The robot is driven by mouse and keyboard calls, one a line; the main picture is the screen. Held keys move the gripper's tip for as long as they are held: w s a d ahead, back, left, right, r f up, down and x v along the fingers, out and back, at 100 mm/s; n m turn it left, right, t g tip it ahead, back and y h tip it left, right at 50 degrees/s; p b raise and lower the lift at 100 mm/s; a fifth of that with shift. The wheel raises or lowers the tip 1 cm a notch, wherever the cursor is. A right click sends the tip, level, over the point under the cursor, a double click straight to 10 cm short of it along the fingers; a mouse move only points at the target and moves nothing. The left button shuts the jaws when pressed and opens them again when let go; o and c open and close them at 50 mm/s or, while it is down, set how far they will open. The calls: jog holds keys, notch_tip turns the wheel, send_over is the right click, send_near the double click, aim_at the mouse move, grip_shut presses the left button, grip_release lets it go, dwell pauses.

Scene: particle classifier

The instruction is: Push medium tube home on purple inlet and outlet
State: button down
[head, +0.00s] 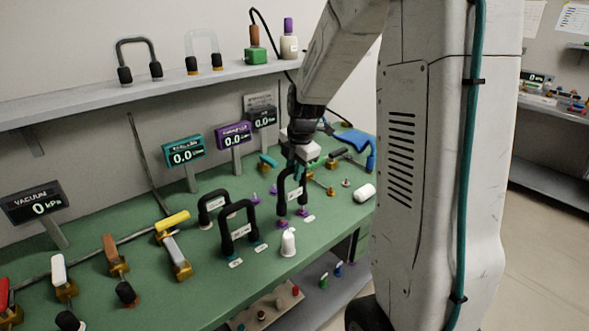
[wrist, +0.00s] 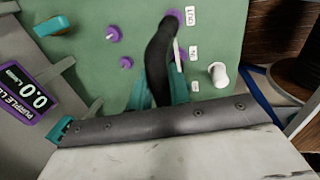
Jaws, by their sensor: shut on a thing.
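The medium tube, a black U-shaped hose (head: 291,181) with a white label, stands upright with its legs down at two purple fittings, the purple inlet and outlet (head: 282,224), on the green bench. I cannot tell from here how far its ends are seated. My gripper (head: 302,160) is above the tube and shut on its upper part. In the wrist view the teal fingers (wrist: 158,92) flank the black tube (wrist: 158,55).
Two more black U-shaped tubes (head: 238,229) stand to the left. A white bottle (head: 288,242) stands in front and a white cylinder (head: 364,192) lies to the right. Small purple fittings (head: 256,198) stand behind. The purple display (head: 234,139) reads 0.0. Brass valves line the left bench.

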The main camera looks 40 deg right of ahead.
jog(key=shift+f, duration=1.7)
jog(key=c, duration=1.2)
grip_release()
jog(key=shift+c, duration=0.2)
notch_tip(320, 180, up, 8)
jog(key=s, duration=0.1)
jog(key=shift+s, duration=0.25)
jog(key=shift+f, duration=0.15)
